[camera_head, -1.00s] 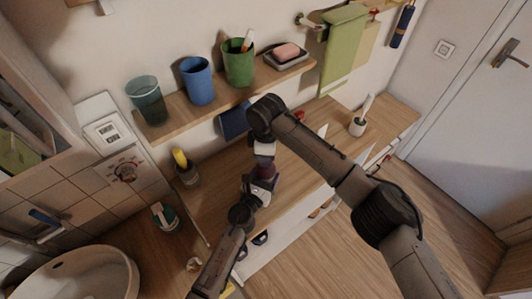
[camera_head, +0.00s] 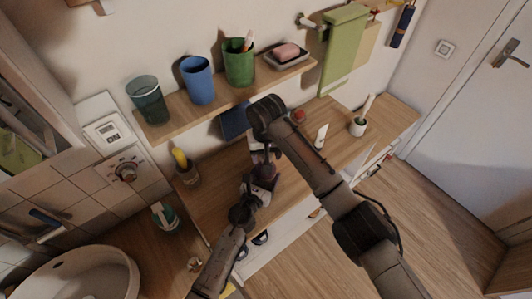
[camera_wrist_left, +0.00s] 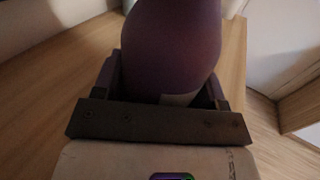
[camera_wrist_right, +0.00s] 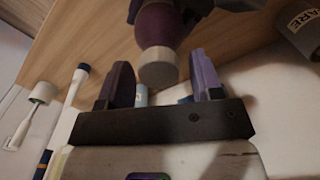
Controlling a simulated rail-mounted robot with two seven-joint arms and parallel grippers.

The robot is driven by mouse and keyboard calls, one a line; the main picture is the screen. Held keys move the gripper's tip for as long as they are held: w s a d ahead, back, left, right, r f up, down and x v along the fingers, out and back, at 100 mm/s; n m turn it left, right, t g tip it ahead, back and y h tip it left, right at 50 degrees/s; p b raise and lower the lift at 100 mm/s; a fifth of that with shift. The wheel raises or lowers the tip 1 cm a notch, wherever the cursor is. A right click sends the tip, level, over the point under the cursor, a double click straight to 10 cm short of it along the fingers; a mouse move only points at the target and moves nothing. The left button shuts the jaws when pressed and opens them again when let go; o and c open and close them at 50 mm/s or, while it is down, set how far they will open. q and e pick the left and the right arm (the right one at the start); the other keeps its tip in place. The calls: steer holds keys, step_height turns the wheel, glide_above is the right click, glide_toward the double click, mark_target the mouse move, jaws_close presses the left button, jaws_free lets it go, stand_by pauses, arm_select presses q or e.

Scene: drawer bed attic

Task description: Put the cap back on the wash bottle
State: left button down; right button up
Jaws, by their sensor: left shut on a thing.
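The wash bottle, dark purple, is upright in my left gripper (camera_head: 258,190), whose fingers close around its lower body; the bottle (camera_wrist_left: 175,45) fills the upper middle of the left wrist view. In the right wrist view the bottle (camera_wrist_right: 157,27) comes in from the top. A pale round cap (camera_wrist_right: 158,68) shows at its end, apparently on the neck; I cannot tell how firmly. My right gripper (camera_wrist_right: 160,82) is open, its two fingers apart with the cap between and beyond them. In the head view my right wrist hides the bottle's top.
The wooden counter holds a dark cup with a yellow item (camera_head: 186,170), a white upright item (camera_head: 321,136) and a white brush holder (camera_head: 357,127). A shelf above carries a blue cup (camera_head: 197,82), a green cup (camera_head: 239,65) and a soap dish (camera_head: 289,59). A basin (camera_head: 75,275) is lower left.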

steer(key=shift+o, duration=0.7)
step_height(320, 180, up, 12)
stand_by(0.4)
arm_select(q)
steer(key=shift+c, duration=0.5)
jaws_free()
steer(key=shift+s+a, duration=0.1)
steer(key=shift+s, duration=0.1)
steer(key=p+v, duration=0.2)
steer(key=v, duration=1.1)
steer(key=shift+s+a, duration=0.1)
steer(key=shift+s, duration=0.05)
arm_select(e)
step_height(320, 180, up, 2)
steer(key=shift+r, duration=0.15)
arm_select(q)
steer(key=shift+r, duration=0.1)
arm_select(e)
steer(key=shift+s+d+r, duration=0.1)
steer(key=shift+d, duration=0.05)
